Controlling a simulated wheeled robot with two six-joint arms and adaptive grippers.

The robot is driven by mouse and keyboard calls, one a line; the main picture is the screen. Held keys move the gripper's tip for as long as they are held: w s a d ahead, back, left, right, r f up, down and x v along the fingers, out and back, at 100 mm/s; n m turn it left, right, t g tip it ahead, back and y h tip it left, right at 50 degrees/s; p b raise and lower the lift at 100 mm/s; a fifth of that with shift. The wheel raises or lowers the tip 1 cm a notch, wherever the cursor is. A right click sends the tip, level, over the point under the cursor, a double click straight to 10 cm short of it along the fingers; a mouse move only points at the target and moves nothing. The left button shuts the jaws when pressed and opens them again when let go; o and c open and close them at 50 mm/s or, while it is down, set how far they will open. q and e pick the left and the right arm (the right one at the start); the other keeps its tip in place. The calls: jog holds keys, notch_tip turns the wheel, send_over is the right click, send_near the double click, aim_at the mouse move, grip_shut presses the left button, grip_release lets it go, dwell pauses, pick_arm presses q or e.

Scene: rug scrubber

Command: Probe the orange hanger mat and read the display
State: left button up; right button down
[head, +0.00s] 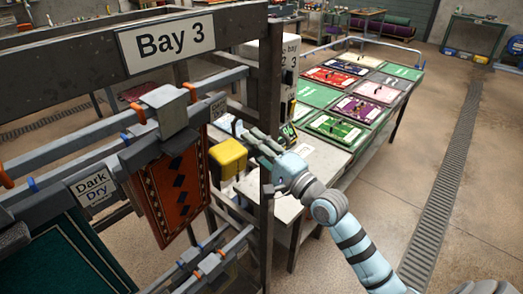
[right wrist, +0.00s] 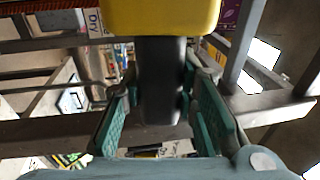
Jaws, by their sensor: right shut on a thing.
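The orange mat (head: 175,195), with a dark border and blue diamonds, hangs from a grey clamp (head: 165,108) on the Bay 3 rack. The yellow head also shows at the top of the right wrist view (right wrist: 160,15). The tool's tip and any readout on it are hidden. My left gripper is out of view.
A rack post (head: 267,110) stands close to my right gripper. A dark green mat (head: 60,255) hangs at lower left, near a "Dark Dry" label (head: 93,187). A table of colourful mats (head: 350,108) stands beyond.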

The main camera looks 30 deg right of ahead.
jog(key=shift+s, duration=0.1)
jog(key=shift+a+b+x, duration=0.15)
jog(key=shift+a+x, duration=0.05)
jog(key=shift+x, duration=0.95)
jog(key=shift+a+b+x, duration=0.15)
jog(key=shift+a+x, duration=0.1)
jog(key=shift+x, duration=0.9)
jog(key=shift+s+r, duration=0.1)
jog(key=shift+s, duration=0.1)
dwell(0.9)
jog(key=d+p+v, duration=0.2)
jog(key=p+v, duration=0.1)
jog(key=v, duration=0.6)
jog(key=shift+d, duration=0.15)
